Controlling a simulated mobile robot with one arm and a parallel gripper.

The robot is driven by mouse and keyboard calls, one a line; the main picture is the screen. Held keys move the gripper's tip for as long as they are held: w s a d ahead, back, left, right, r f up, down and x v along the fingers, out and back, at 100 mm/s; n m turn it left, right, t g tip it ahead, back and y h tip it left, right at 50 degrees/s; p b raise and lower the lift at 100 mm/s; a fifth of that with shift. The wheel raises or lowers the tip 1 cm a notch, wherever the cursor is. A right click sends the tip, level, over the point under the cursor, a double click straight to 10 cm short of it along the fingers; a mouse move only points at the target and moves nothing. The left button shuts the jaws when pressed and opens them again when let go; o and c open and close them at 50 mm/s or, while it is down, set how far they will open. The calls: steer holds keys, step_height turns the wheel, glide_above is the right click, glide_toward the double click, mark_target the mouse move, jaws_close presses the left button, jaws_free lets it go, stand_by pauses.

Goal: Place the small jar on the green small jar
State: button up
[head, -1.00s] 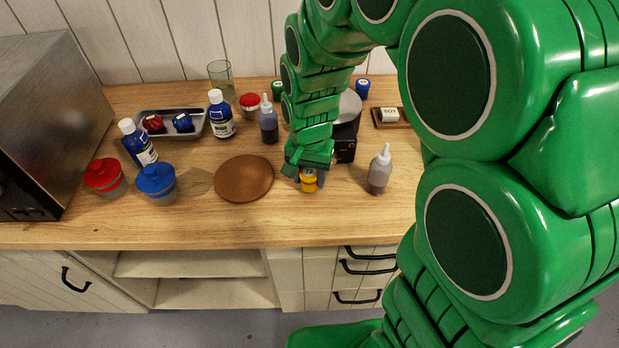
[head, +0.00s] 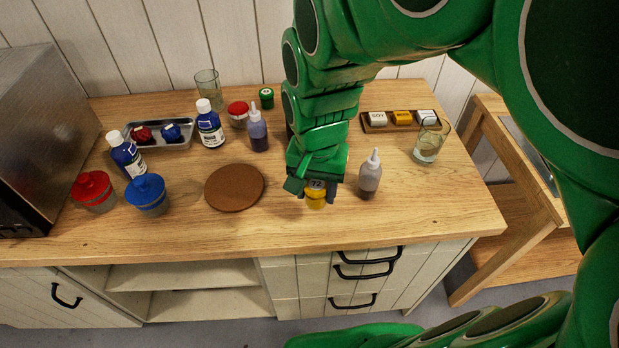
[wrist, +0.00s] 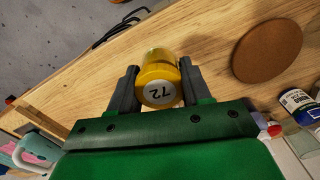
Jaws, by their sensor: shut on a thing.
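A small yellow jar (head: 316,201) with "72" on its lid is between the fingers of my gripper (head: 317,194). In the wrist view my gripper (wrist: 158,88) is shut on the jar (wrist: 159,85), one dark finger on each side. In the head view it is over the front part of the counter, right of the round brown board (head: 234,188). I cannot tell how high it is held. The green small jar (head: 266,98) stands upright at the back of the counter, left of my arm, with its top bare.
A squeeze bottle (head: 370,174) stands close right of my gripper. Another squeeze bottle (head: 258,130) and a red-lidded jar (head: 238,114) stand near the green jar. A glass (head: 428,146) and a wooden tray of labelled blocks (head: 376,127) are at right. My arm hides the counter behind it.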

steer(key=w+a+r, duration=0.2)
steer(key=w+r, duration=0.2)
steer(key=w, duration=0.4)
steer(key=w+a+r, duration=0.2)
steer(key=w+r, duration=0.2)
steer(key=w, duration=0.3)
steer(key=n, duration=0.1)
glide_above(266, 91)
steer(key=shift+s+f, duration=0.15)
steer(key=shift+f, duration=2.3)
steer(key=shift+s+f, duration=0.1)
steer(key=shift+f, duration=2.35)
steer(key=shift+w+f, duration=0.15)
steer(key=shift+f, duration=1.55)
steer(key=shift+f, duration=0.15)
